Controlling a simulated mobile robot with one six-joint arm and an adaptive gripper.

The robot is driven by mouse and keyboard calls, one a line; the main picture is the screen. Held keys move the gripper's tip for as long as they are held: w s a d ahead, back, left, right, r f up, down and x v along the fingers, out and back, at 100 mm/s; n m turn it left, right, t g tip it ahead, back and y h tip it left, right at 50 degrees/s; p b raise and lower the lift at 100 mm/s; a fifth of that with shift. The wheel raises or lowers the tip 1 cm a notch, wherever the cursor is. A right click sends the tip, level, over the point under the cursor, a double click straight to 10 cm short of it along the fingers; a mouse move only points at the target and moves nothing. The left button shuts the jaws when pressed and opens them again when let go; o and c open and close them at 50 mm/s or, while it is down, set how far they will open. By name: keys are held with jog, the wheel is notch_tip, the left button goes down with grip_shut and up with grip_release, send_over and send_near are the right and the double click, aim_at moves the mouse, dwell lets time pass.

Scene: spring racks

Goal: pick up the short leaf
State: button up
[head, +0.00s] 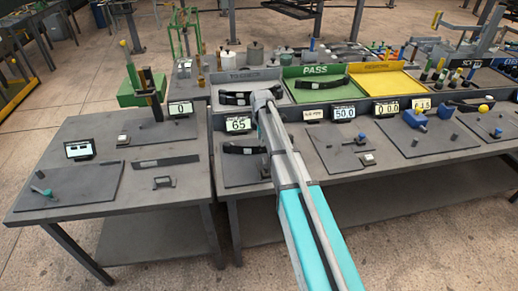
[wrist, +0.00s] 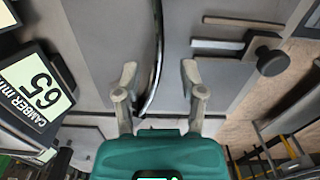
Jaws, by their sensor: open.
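A dark, curved leaf (head: 240,149) with a pale label lies at the station beside the "65" display, partly behind my arm in the head view. In the wrist view a thin curved leaf edge (wrist: 158,45) runs down between my fingers. My gripper (wrist: 158,74) is open, one finger on each side of that edge, with gaps showing. I cannot tell how far above the plate the fingertips are. In the head view my arm hides the gripper. Which leaf is the short one is not marked.
The "65" camber display (wrist: 38,90) is close on the left in the wrist view. Other dark leaves lie in the grey tray (head: 275,88), the green PASS tray (head: 300,71) and at the right. A flat dark bar (head: 165,161) lies on the left table (head: 120,194).

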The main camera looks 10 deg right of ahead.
aim_at(261, 154)
jog(key=shift+f+b, duration=2.5)
jog(key=shift+f, duration=0.05)
grip_shut()
